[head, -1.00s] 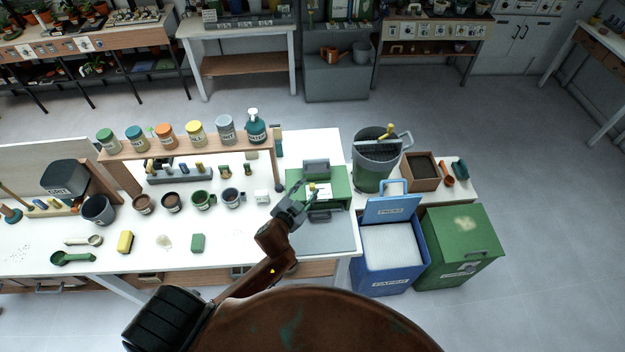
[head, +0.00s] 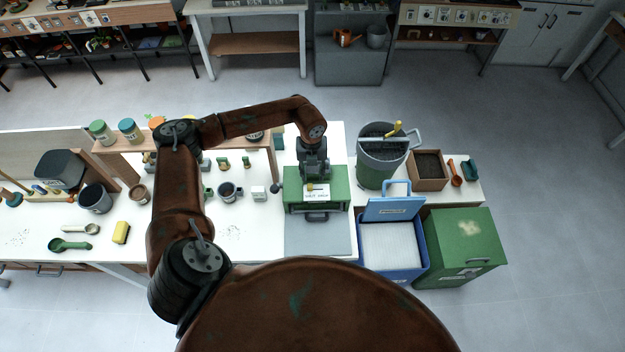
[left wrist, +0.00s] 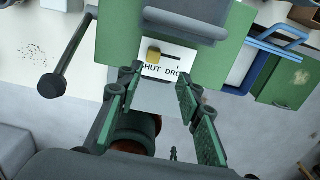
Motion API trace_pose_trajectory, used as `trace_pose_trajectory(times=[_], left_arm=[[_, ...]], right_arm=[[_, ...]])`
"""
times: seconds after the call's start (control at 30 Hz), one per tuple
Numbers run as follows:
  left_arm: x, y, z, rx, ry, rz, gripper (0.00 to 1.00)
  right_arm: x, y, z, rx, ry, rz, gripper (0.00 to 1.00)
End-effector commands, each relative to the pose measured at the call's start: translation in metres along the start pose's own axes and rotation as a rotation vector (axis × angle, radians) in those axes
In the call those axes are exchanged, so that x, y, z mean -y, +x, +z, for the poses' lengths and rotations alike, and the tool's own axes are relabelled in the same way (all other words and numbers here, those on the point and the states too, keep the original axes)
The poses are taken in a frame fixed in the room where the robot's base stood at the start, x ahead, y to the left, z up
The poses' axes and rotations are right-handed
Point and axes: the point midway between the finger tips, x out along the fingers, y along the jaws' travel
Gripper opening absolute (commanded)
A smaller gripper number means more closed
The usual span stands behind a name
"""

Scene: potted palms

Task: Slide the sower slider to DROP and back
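The sower (head: 335,203) is a green box on the right part of the white bench. It bears a white plate marked SHUT and DROP, also visible in the left wrist view (left wrist: 178,60). The yellow slider knob (left wrist: 154,55) is at the left, SHUT end of its slot; it also shows in the head view (head: 310,187). My left gripper (head: 313,172) is over the sower. In the left wrist view its two fingers (left wrist: 157,83) stand apart, empty, with the knob just beyond the tips and roughly between them. My right gripper is not in view.
A crank with a dark ball (left wrist: 52,85) sticks out left of the sower. A grey mat (head: 318,238) lies in front. A blue bin (head: 392,245) and bucket (head: 380,165) stand right.

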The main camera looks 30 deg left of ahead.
Motion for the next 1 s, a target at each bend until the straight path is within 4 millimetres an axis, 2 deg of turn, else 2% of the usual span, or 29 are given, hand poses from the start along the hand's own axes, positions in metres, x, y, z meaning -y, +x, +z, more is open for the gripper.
trace_pose_trajectory(times=[0.1,0.53,0.7,0.93,1.0], left_arm=[[-0.013,0.007,0.004,0.007,-0.015,0.029,0.33],[-0.014,0.067,0.003,0.005,-0.016,0.023,0.33],[-0.013,0.075,0.004,0.006,-0.013,0.022,0.33],[-0.012,0.076,0.003,0.006,-0.011,0.022,0.33],[-0.012,0.076,0.003,0.006,-0.011,0.022,0.28]], right_arm=[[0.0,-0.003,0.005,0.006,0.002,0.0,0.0],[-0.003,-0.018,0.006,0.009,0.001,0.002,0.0],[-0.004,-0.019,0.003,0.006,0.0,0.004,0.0],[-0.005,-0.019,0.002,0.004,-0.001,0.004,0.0],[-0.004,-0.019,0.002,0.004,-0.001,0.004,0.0]])
